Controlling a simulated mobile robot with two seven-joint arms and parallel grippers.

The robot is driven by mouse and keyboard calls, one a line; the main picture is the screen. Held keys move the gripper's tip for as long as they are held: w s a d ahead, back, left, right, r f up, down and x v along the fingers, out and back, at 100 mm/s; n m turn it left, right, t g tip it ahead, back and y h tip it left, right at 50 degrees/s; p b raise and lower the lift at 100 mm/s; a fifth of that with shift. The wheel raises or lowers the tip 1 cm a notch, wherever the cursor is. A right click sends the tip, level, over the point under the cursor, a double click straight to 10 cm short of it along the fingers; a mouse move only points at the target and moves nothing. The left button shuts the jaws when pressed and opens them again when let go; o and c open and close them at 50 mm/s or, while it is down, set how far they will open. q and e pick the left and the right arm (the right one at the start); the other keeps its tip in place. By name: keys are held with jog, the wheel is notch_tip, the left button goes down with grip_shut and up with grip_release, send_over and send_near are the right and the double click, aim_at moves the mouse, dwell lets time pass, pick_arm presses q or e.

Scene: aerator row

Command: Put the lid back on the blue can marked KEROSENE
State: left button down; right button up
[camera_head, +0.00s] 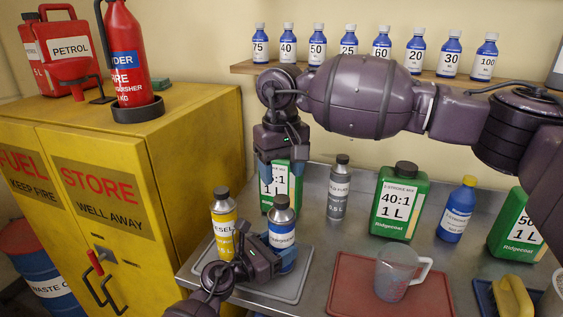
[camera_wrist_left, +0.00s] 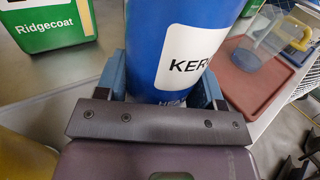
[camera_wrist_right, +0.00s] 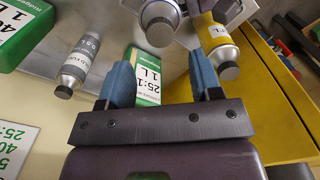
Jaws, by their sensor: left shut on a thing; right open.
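The blue can marked KEROSENE (camera_head: 287,240) stands upright at the grey mat, and its partial label shows in the left wrist view (camera_wrist_left: 185,45). A dark cap (camera_head: 282,201) appears to sit on its grey top; in the right wrist view the cap (camera_wrist_right: 160,32) points towards the camera. Whether it is fully seated I cannot tell. My left gripper (camera_head: 268,248) is shut around the can's body, low on its side. My right gripper (camera_head: 281,172) is open and empty, pointing down above and behind the can, in front of the green 25:1 bottle (camera_head: 288,186).
A yellow diesel can (camera_head: 224,228) stands close left of the blue can on the grey mat (camera_head: 290,290). A grey can (camera_head: 338,195), green 40:1 bottle (camera_head: 398,205) and small blue bottle (camera_head: 456,212) stand behind. A jug (camera_head: 396,272) sits on a red tray (camera_head: 345,285). A yellow cabinet (camera_head: 170,140) borders the left.

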aim_at(282, 198)
jog(key=shift+f, duration=3.2)
jog(key=shift+c, duration=0.4)
